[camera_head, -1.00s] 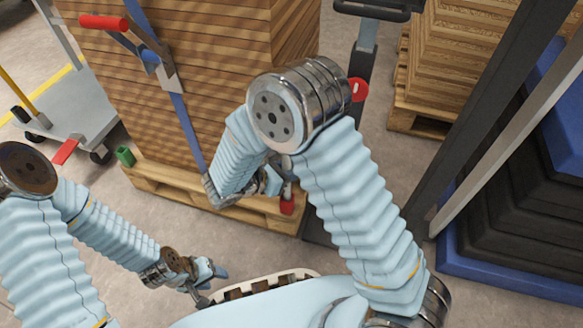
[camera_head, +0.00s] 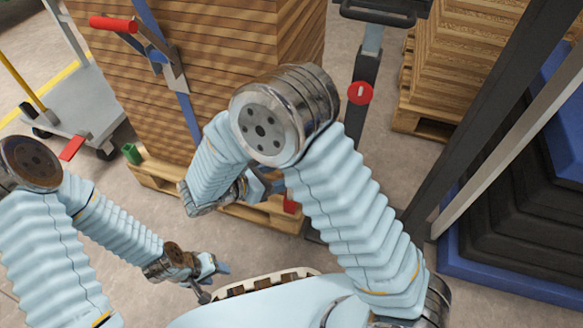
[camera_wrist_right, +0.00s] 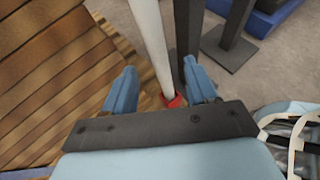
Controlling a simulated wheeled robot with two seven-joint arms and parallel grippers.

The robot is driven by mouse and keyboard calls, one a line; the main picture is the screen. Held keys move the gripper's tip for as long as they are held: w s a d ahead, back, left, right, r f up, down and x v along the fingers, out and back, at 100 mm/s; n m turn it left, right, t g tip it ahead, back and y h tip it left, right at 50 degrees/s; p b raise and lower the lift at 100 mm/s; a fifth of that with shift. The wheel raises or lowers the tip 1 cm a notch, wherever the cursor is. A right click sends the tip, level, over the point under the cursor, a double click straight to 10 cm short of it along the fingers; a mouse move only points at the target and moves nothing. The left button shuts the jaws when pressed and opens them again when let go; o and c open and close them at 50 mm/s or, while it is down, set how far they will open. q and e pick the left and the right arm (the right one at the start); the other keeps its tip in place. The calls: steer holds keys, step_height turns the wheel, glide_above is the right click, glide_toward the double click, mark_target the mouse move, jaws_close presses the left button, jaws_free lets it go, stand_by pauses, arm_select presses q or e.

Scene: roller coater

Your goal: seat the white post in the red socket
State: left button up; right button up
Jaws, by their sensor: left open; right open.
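In the right wrist view, the white post (camera_wrist_right: 152,42) slants down from the top edge, and its lower end meets the red socket (camera_wrist_right: 174,101). How deep it sits there I cannot tell. My right gripper (camera_wrist_right: 160,84) is open, with its blue fingers apart on either side of the post's lower part in the picture; no grip shows. In the head view, the red socket (camera_head: 290,206) is at the pallet's near edge, just right of my right gripper (camera_head: 262,188). The post is hidden there behind my right arm. My left gripper (camera_head: 215,276) is open and empty at lower left.
A strapped wood stack (camera_head: 190,70) on a pallet (camera_head: 160,178) stands beyond my arms. A dark upright (camera_head: 361,95) with a red disc is behind. A grey cart (camera_head: 75,112) is left, and black and blue blocks (camera_head: 530,220) are right.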

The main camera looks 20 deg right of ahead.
steer(key=p+v, duration=0.1)
steer(key=v, duration=0.6)
steer(key=shift+a+r, duration=0.1)
